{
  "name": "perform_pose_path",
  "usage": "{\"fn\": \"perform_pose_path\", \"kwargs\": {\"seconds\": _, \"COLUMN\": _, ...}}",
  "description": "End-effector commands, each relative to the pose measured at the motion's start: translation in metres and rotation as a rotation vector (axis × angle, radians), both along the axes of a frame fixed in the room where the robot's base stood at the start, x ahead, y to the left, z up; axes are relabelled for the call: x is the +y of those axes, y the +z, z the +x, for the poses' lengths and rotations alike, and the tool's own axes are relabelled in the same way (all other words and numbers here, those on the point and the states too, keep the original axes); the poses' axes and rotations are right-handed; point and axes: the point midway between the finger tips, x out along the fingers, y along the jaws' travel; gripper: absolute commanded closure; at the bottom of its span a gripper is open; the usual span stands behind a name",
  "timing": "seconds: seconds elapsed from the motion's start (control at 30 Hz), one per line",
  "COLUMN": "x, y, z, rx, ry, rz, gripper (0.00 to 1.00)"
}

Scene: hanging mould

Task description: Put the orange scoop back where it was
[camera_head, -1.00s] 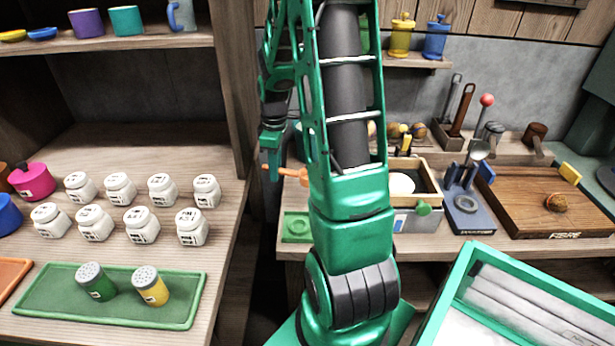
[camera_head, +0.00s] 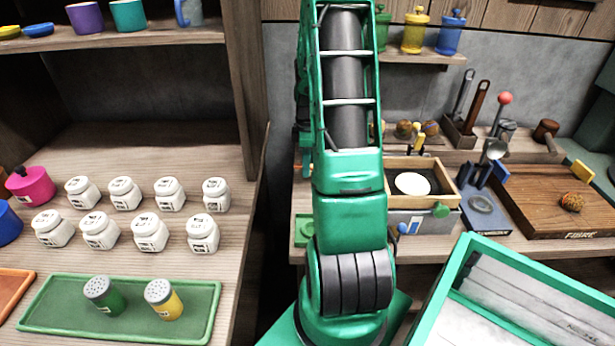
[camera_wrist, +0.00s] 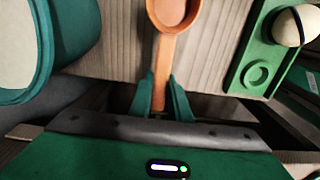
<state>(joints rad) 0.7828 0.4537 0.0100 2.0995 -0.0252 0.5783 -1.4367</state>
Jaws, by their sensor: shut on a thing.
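The orange scoop (camera_wrist: 171,14) shows in the wrist view with its bowl at the top and its handle running down between the green fingers. My gripper (camera_wrist: 163,82) is shut on the handle. Pale wooden planks lie beyond the scoop; I cannot tell whether it touches them. In the head view my own arm hides nearly all of the scoop and gripper, and only a small orange bit shows at the arm's left edge. Which spot the scoop came from is not evident.
The head view shows a wooden box (camera_head: 450,176), cutting board (camera_head: 540,205), white jars (camera_head: 125,194) and green tray (camera_head: 205,323).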

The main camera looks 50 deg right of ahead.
Motion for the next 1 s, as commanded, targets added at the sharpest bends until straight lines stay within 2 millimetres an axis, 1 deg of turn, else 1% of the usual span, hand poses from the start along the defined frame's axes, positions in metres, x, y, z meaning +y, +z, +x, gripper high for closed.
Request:
{"fn": "perform_pose_path", "kwargs": {"seconds": 0.03, "x": -0.007, "y": -0.004, "z": -0.001, "rx": 0.001, "ry": -0.003, "rz": 0.001, "gripper": 1.00}}
{"fn": "perform_pose_path", "kwargs": {"seconds": 0.1, "x": -0.014, "y": -0.008, "z": -0.001, "rx": 0.000, "ry": -0.002, "rz": 0.000, "gripper": 1.00}}
{"fn": "perform_pose_path", "kwargs": {"seconds": 0.2, "x": -0.019, "y": -0.010, "z": -0.002, "rx": -0.001, "ry": -0.002, "rz": -0.001, "gripper": 1.00}}
{"fn": "perform_pose_path", "kwargs": {"seconds": 0.33, "x": -0.019, "y": -0.019, "z": -0.002, "rx": 0.001, "ry": -0.003, "rz": 0.001, "gripper": 1.00}}
{"fn": "perform_pose_path", "kwargs": {"seconds": 0.5, "x": -0.019, "y": -0.043, "z": -0.003, "rx": 0.001, "ry": -0.003, "rz": 0.002, "gripper": 1.00}}
{"fn": "perform_pose_path", "kwargs": {"seconds": 0.6, "x": -0.019, "y": -0.050, "z": -0.002, "rx": -0.001, "ry": -0.003, "rz": 0.001, "gripper": 1.00}}
{"fn": "perform_pose_path", "kwargs": {"seconds": 0.93, "x": -0.019, "y": -0.053, "z": -0.002, "rx": 0.000, "ry": -0.003, "rz": 0.000, "gripper": 1.00}}
{"fn": "perform_pose_path", "kwargs": {"seconds": 0.97, "x": -0.019, "y": -0.053, "z": -0.002, "rx": -0.001, "ry": -0.003, "rz": -0.001, "gripper": 0.79}}
{"fn": "perform_pose_path", "kwargs": {"seconds": 1.0, "x": -0.019, "y": -0.052, "z": -0.002, "rx": -0.001, "ry": -0.003, "rz": -0.001, "gripper": 0.69}}
